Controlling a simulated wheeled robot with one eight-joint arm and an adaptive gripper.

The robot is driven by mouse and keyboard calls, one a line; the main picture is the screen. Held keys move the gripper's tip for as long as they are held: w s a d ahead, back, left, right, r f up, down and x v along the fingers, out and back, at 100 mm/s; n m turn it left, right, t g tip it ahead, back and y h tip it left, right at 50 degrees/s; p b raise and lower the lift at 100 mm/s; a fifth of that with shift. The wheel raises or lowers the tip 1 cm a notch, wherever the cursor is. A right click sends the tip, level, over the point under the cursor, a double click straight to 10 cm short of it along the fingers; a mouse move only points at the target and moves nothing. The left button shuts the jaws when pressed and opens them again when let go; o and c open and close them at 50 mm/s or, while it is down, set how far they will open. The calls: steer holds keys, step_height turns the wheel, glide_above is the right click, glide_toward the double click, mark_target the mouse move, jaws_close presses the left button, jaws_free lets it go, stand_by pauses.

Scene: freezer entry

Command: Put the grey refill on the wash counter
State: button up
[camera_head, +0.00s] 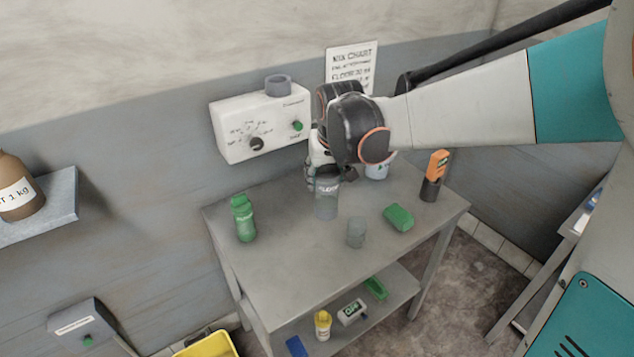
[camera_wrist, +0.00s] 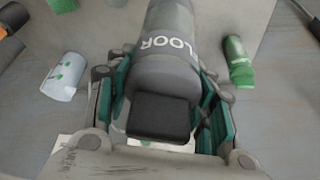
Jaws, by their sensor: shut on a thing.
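The grey refill (camera_head: 326,203) is a grey bottle with a label reading "FLOOR", partly cut off by my gripper. My gripper (camera_head: 320,172) is shut on its upper part. The bottle is upright over the middle of a grey two-tier counter (camera_head: 285,255); I cannot tell whether its base touches the top. In the wrist view, the refill (camera_wrist: 168,35) sits between both fingers, its black cap (camera_wrist: 160,118) towards the camera. Nothing readable confirms that this is the wash counter.
On the counter stand a green bottle (camera_head: 243,219) at left, a grey cup (camera_head: 356,232) in front, a green block (camera_head: 398,217), an orange-topped dark item (camera_head: 433,177) and a white cup (camera_head: 378,169). A dial box (camera_head: 258,128) hangs on the wall behind.

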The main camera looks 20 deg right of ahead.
mark_target(329, 213)
step_height(329, 213, down, 18)
steer(key=b, duration=0.4)
steer(key=shift+f, duration=0.15)
steer(key=shift+f, duration=0.1)
steer(key=o, duration=1.2)
steer(key=p+v, duration=0.3)
steer(key=v, duration=0.9)
steer(key=shift+s+r, duration=0.2)
steer(key=shift+r, duration=0.15)
steer(key=s+r+t, duration=0.1)
steer(key=s+r, duration=0.2)
steer(key=s, duration=0.3)
steer(key=s+r, duration=0.2)
steer(key=s, duration=0.4)
steer(key=s+r+n+t, duration=0.1)
steer(key=s+r, duration=0.2)
steer(key=s, duration=0.4)
steer(key=shift+d+r+t, duration=0.25)
steer(key=shift+r+t, duration=0.05)
steer(key=shift+r, duration=0.05)
